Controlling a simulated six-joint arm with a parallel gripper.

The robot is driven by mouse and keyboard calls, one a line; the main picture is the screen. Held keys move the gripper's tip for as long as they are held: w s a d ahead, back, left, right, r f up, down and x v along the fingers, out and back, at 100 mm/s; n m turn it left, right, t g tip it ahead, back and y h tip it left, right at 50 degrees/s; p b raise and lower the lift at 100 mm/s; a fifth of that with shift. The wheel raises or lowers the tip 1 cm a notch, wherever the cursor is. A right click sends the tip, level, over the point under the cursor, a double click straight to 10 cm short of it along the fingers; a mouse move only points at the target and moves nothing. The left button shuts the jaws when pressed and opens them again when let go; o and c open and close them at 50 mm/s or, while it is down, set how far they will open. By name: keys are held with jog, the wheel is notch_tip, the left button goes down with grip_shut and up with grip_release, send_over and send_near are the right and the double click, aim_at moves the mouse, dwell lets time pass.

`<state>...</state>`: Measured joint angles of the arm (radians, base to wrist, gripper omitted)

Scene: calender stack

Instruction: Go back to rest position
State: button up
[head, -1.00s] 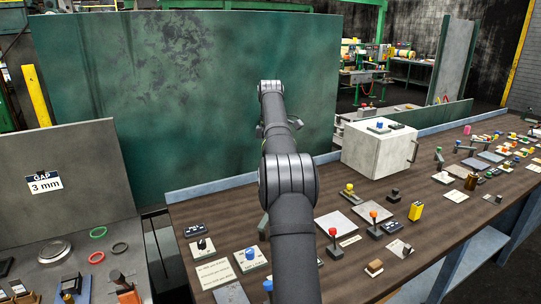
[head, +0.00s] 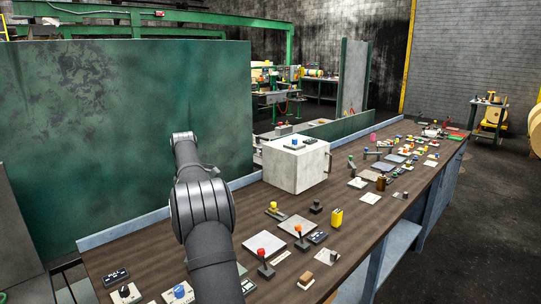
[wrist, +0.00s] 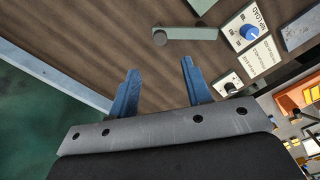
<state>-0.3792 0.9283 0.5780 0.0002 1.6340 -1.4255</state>
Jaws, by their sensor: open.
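In the wrist view my gripper (wrist: 156,90) shows two blue fingers set well apart. They are open, with nothing between them, over the brown wooden bench (wrist: 110,40). In the head view my dark arm rises from the bottom over the left part of the bench (head: 345,215). My gripper is hidden there behind the arm.
A white box (head: 297,165) stands at the bench's back edge, right of my arm. Red-knobbed levers (head: 264,262), a yellow block (head: 337,218) and several small controls cover the bench. A green panel (head: 120,140) stands behind. A blue knob (wrist: 249,32) shows in the wrist view.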

notch_tip(320, 180, down, 10)
jog(key=shift+f, duration=0.2)
jog(key=shift+r, duration=0.1)
dwell(0.3)
notch_tip(320, 180, up, 17)
notch_tip(320, 180, down, 18)
jog(key=shift+r, duration=0.25)
jog(key=shift+d+r+m, duration=0.15)
jog(key=shift+d+m, duration=0.3)
jog(key=shift+m, duration=0.05)
jog(key=shift+s+d+m, duration=1.25)
jog(key=shift+d+m, duration=0.1)
jog(key=shift+m, duration=1.05)
jog(key=shift+s+d+m, duration=1.2)
jog(key=shift+d+m, duration=0.15)
jog(key=shift+m, duration=1.05)
jog(key=shift+s+d+m, duration=1.25)
jog(key=shift+d+m, duration=0.1)
jog(key=shift+m, duration=1.05)
